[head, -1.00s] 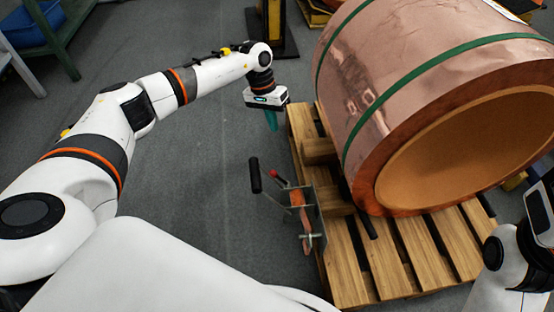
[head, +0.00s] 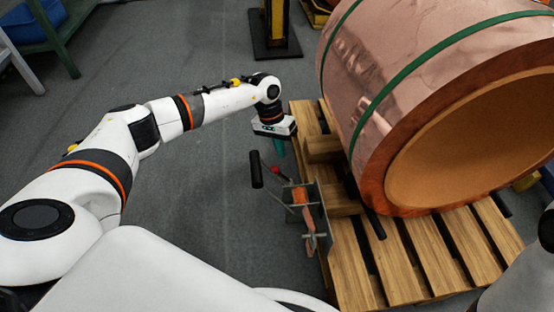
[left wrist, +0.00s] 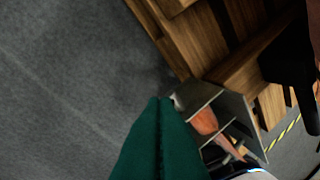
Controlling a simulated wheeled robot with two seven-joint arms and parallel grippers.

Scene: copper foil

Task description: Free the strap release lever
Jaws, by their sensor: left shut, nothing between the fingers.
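A metal bracket (head: 321,212) with levers stands at the pallet's left edge. It carries a black-handled lever (head: 257,170), a thin red-knobbed lever (head: 277,171) and an orange-red piece (head: 304,205). I cannot tell for certain which is the strap release lever. My left gripper (head: 280,150) points down just behind the red knob, its green fingers together and empty. In the left wrist view its fingertips (left wrist: 160,101) are beside the bracket (left wrist: 228,110) and the orange-red piece (left wrist: 204,121); contact is unclear. My right arm is at the lower right; its fingers are out of view.
A large copper foil coil (head: 400,65) with green straps (head: 405,75) rests on a wooden pallet (head: 400,265) to the right. Wooden blocks (head: 323,149) lie beside it. A stand with a black base (head: 276,48) is at the back.

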